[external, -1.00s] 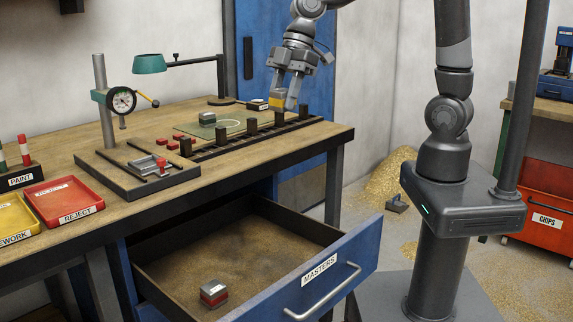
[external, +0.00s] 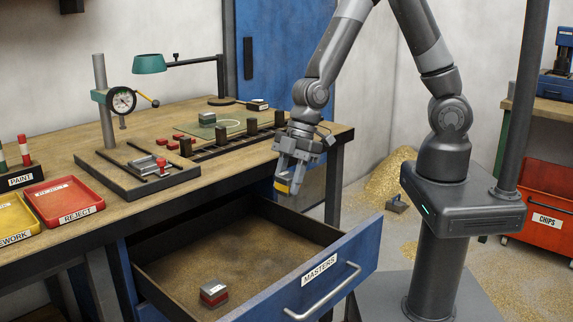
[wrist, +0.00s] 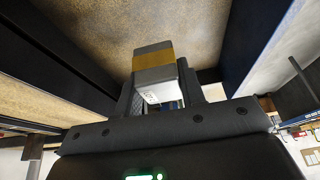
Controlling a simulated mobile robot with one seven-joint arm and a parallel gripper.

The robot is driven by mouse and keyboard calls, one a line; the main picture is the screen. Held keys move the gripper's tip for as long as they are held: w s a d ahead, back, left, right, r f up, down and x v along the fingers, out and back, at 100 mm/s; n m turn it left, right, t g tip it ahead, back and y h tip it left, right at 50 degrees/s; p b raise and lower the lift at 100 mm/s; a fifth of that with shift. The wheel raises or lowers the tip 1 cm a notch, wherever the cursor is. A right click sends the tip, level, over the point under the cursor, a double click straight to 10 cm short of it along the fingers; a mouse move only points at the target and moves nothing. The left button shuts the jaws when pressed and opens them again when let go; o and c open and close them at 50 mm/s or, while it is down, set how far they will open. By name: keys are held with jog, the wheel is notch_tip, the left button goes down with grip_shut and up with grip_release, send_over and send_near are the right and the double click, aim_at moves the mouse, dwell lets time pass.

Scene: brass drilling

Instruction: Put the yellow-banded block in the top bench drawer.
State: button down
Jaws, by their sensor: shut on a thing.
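The yellow-banded block (wrist: 153,60) is grey with a yellow band and a white label face in the wrist view. My gripper (external: 286,183) is shut on it in the external view, where the block (external: 283,188) shows partly between the fingers. They hang above the back right part of the open top bench drawer (external: 175,242), beyond its labelled MASTERS front. The drawer floor (wrist: 195,18) fills the top of the wrist view. A red-banded block (external: 213,292) lies on the drawer floor near the front left.
The bench top (external: 75,165) stands behind the drawer, with a black slotted rack (external: 235,143), a dial gauge stand (external: 122,101) and a red REJECT tray (external: 66,198). The drawer's front panel (external: 335,265) stands up as an edge. Much of the drawer floor is clear.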

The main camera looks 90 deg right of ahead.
aim_at(284, 260)
notch_tip(284, 260, down, 18)
jog(key=shift+f, duration=0.1)
dwell(0.7)
jog(key=c, duration=0.9)
grip_release()
jog(key=shift+f, duration=0.15)
jog(key=v, duration=1.2)
jog(key=shift+r, duration=0.2)
